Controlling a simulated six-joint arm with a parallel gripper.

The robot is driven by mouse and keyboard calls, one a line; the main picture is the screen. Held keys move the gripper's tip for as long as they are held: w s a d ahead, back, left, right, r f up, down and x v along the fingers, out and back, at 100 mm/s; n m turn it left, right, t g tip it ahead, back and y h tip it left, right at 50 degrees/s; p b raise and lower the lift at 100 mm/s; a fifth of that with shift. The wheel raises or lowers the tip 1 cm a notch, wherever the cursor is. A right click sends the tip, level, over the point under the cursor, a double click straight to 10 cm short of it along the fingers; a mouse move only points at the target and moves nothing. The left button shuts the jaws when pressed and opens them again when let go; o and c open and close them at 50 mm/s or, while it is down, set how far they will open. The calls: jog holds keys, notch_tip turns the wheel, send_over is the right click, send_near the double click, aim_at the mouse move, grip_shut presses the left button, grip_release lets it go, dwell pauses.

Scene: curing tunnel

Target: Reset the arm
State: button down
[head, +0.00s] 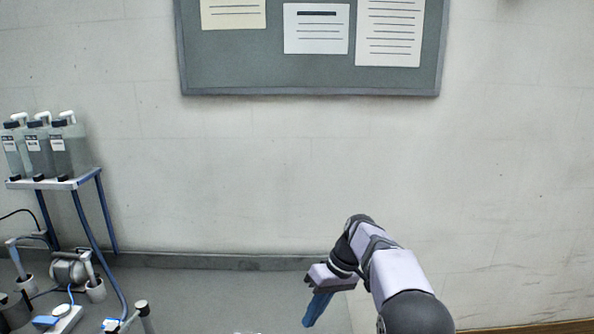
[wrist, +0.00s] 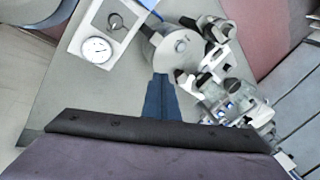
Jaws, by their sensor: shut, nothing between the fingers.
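My arm reaches in from the bottom right of the head view. My gripper (head: 307,324) has blue fingers that point down and slightly left over a grey surface (head: 200,300). In the wrist view my gripper (wrist: 161,78) shows as two blue fingers pressed together, with nothing between them. The fingertips lie in front of a rounded metal part (wrist: 175,45) in that view. I cannot tell whether they touch it.
In the head view a shelf (head: 60,183) with several bottles stands at the left, with small equipment below. A notice board (head: 310,75) hangs on the back wall. The wrist view shows a white gauge box (wrist: 100,30) and metal fittings (wrist: 225,85) near the fingers.

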jog(key=s+d+f+m+h, duration=0.1)
jog(key=s+d+f+m, duration=0.1)
jog(key=s, duration=0.7)
jog(key=s+d+f+m+h, duration=0.2)
jog(key=s+d, duration=0.3)
jog(key=s, duration=0.5)
jog(key=s+d+f+m+h, duration=0.1)
jog(key=s+d+f+m, duration=0.1)
jog(key=s, duration=0.8)
jog(key=shift+s+d+f+t+h, duration=0.25)
jog(key=shift+d+f+t+h, duration=0.25)
jog(key=shift+d, duration=0.65)
